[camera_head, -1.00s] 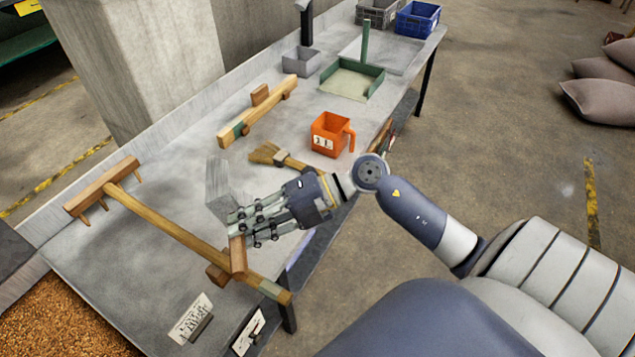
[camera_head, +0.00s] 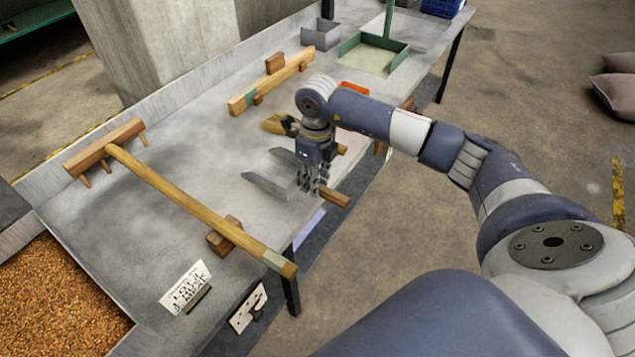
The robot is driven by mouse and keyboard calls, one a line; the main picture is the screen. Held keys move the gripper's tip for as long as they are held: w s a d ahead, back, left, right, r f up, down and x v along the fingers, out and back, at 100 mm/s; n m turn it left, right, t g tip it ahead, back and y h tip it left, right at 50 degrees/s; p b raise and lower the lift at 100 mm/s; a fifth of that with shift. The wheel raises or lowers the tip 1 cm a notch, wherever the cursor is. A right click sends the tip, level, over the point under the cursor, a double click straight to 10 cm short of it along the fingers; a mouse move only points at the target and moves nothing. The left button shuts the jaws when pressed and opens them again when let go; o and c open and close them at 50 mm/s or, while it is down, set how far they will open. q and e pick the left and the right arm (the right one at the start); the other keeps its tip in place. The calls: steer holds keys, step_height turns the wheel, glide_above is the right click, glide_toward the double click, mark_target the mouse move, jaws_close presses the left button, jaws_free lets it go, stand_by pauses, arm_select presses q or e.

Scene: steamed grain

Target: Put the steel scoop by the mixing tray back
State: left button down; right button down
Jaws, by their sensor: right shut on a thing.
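My right gripper (camera_head: 312,182) points down over the table's front edge, shut on the steel scoop (camera_head: 272,174). The scoop's grey metal pan faces left and its wooden handle (camera_head: 335,197) sticks out to the right of the fingers. The scoop is low over the table top (camera_head: 205,155); I cannot tell whether it touches it. A tray with a grey rim (camera_head: 14,243) holds brown grain (camera_head: 60,300) at the lower left, perhaps the mixing tray. My left gripper is not in view.
A wooden rake (camera_head: 180,203) lies on the table left of the scoop. A brush (camera_head: 278,123) and an orange jug (camera_head: 354,88) are partly hidden behind my arm.

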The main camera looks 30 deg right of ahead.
steer(key=shift+w+d+f, duration=0.1)
steer(key=shift+w+d, duration=0.1)
steer(key=shift+d, duration=0.35)
steer(key=shift+a+f+b, duration=0.1)
steer(key=shift+f+b, duration=0.8)
steer(key=shift+f, duration=0.25)
steer(key=shift+f+b, duration=0.6)
steer(key=shift+f, duration=0.5)
steer(key=c, duration=1.3)
jaws_free()
steer(key=shift+s, duration=0.1)
steer(key=shift+r, duration=0.15)
step_height(320, 180, up, 12)
steer(key=shift+s+f, duration=0.1)
